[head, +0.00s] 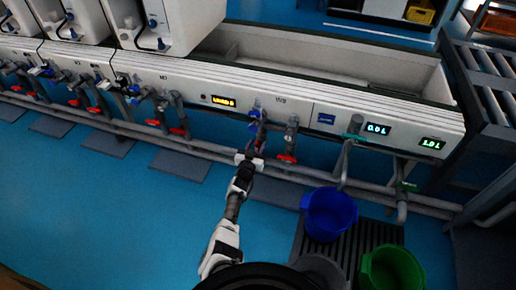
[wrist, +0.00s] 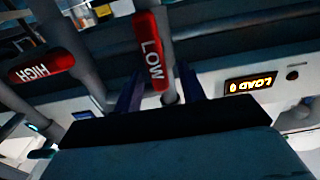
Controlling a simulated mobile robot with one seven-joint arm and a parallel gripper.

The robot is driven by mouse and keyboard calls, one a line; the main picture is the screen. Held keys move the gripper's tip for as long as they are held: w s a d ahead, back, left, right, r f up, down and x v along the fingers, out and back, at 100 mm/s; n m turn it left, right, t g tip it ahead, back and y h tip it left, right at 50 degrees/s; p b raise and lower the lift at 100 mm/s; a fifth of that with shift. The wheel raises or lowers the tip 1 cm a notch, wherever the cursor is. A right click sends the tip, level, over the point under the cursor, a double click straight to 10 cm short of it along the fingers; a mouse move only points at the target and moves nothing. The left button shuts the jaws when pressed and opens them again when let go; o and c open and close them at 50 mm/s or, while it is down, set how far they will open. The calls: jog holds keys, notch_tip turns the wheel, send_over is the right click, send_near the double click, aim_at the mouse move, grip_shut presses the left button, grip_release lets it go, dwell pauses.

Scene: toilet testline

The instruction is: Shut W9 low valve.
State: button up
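The W9 label (head: 281,99) is on the white panel of the line in the head view. The W9 low valve has a red handle marked LOW (wrist: 152,50), which runs along its grey pipe in the wrist view. My gripper (head: 248,157) is at this valve in the head view and largely hides the handle there. In the wrist view my gripper (wrist: 160,90) has its two dark fingers apart, one on each side of the lower end of the LOW handle, with gaps visible. The red HIGH handle (wrist: 40,67) lies across its pipe; it also shows in the head view (head: 287,158).
A lit LOAD display (head: 223,101) is left of W9. A blue bucket (head: 329,212) and a green bucket (head: 392,268) stand at the right. A long grey pipe (head: 215,148) runs low along the line. Blue floor (head: 130,215) is clear at the left.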

jog(key=shift+b+x, duration=0.7)
jog(key=shift+x, duration=0.4)
grip_shut()
